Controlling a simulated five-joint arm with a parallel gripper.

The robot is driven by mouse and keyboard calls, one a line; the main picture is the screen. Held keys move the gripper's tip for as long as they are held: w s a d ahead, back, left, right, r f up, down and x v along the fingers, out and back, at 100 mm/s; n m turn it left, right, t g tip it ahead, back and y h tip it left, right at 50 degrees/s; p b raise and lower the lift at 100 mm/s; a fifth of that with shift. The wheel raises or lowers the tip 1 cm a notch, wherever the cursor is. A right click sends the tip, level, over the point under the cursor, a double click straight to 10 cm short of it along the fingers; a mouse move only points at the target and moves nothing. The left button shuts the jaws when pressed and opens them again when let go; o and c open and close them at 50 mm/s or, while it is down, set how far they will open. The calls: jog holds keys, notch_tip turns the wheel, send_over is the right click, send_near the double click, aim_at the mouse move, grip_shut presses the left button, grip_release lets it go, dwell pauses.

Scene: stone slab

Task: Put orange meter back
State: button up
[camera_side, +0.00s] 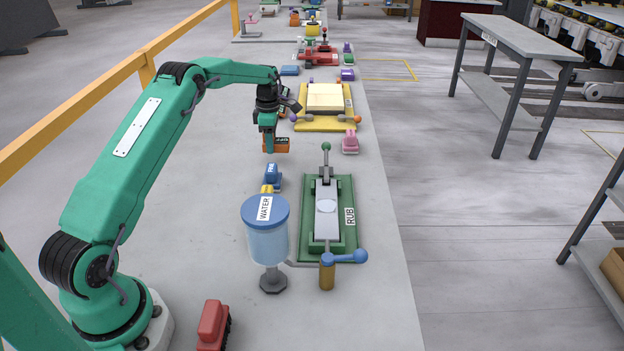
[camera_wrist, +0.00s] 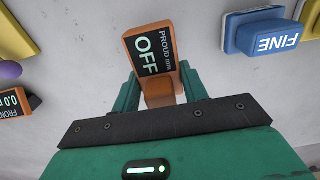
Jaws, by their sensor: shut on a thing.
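An orange meter (camera_wrist: 152,58) with a black display reading "PROUD mm" and "OFF" sits between the fingers of my gripper (camera_wrist: 158,92) in the wrist view. The gripper is shut on it, one finger on each side. In the side view, my gripper (camera_side: 268,148) points down over the slab, with the orange meter (camera_side: 280,145) at its fingertips. I cannot tell whether the meter touches the slab. A second orange meter (camera_wrist: 14,104), marked "FRONT" with a reading starting 0.0, is cut off at the left edge of the wrist view.
A blue block marked FINE (camera_wrist: 262,34) lies near the gripper. A yellow fixture (camera_side: 322,123) stands beyond, and a pink block (camera_side: 350,143) to the right. The green RUB fixture (camera_side: 347,240) and WATER container (camera_side: 268,240) are nearer. Bare slab (camera_side: 215,185) lies to the left.

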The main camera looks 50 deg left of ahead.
jog(key=shift+f, duration=1.95)
jog(key=shift+f, duration=0.1)
jog(key=o, duration=1.2)
jog(key=shift+c, duration=0.2)
notch_tip(320, 180, up, 12)
jog(key=shift+f, duration=0.15)
jog(key=shift+r, duration=0.3)
